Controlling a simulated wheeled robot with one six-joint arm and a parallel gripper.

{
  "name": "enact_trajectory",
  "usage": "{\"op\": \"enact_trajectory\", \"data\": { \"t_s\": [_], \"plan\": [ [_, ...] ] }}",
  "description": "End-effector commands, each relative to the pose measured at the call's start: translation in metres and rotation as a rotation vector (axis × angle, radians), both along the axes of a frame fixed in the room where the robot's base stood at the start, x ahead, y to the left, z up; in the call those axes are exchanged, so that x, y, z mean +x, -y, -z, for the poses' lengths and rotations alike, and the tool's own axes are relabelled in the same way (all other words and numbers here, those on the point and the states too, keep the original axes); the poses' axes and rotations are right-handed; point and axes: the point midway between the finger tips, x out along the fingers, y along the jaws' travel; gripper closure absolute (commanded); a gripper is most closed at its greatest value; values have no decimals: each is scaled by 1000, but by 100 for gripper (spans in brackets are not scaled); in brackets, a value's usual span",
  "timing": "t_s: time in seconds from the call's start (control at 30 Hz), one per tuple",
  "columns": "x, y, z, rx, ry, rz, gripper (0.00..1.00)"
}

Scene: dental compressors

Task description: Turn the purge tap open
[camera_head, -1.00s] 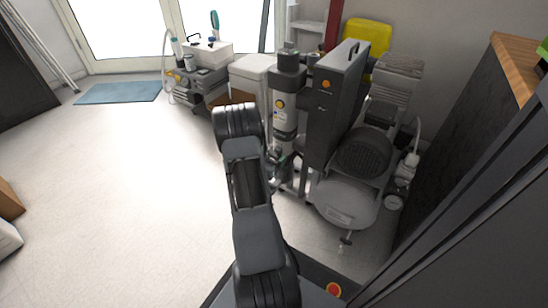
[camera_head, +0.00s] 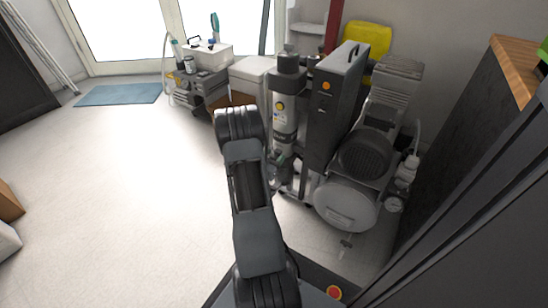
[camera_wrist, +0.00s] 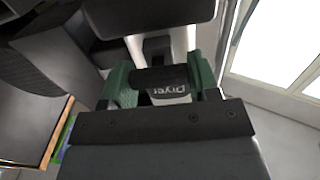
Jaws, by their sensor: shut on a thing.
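In the wrist view, the green fingers of my gripper (camera_wrist: 160,80) stand on both sides of a dark, rounded piece (camera_wrist: 160,76), which looks like the purge tap's handle. My gripper is shut on it. A grey label reading "Dryer" (camera_wrist: 170,92) shows upside down beside it. In the head view, the dryer column (camera_head: 285,105) stands upright left of the dark grey cabinet. My gripper is at its lower part, where the tap is too small and too covered to make out.
The compressor tank (camera_head: 345,203), with a gauge (camera_head: 394,204) at its right, stands right of the column. A grey cabinet (camera_head: 335,100) rises close to my gripper's right. The floor (camera_head: 110,190) at the left is clear.

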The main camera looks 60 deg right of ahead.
Motion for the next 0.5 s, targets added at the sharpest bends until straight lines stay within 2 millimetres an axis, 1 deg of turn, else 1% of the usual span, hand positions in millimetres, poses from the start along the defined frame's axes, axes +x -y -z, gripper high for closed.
{"op": "enact_trajectory", "data": {
  "t_s": [0.27, 0.5],
  "plan": [
    [0, 0, 0, 1, -67, 0, 68],
    [1, 0, -1, 3, -247, 0, 68]
  ]
}}
